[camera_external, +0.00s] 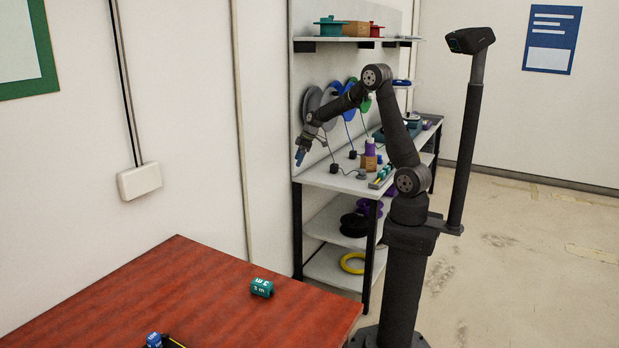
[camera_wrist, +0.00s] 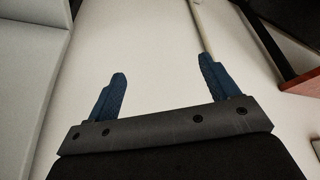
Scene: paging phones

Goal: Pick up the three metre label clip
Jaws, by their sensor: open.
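A teal label clip (camera_external: 262,288) marked "3 m" lies on the red-brown wooden table in the external view. A blue clip (camera_external: 154,340) sits at the bottom edge of that view, partly cut off; its marking is too small to read. My gripper (camera_external: 299,157) is raised in front of the shelf unit's left end, well above and behind the teal clip. In the wrist view my gripper (camera_wrist: 164,85) shows two blue fingers spread apart with nothing between them. No label clip shows in the wrist view.
The wooden table (camera_external: 200,290) is mostly bare around the teal clip. A shelf unit (camera_external: 330,180) with reels and small items stands behind it. A wall box (camera_external: 139,181) with a cable is at left. The wrist view shows a table edge (camera_wrist: 300,80) at right.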

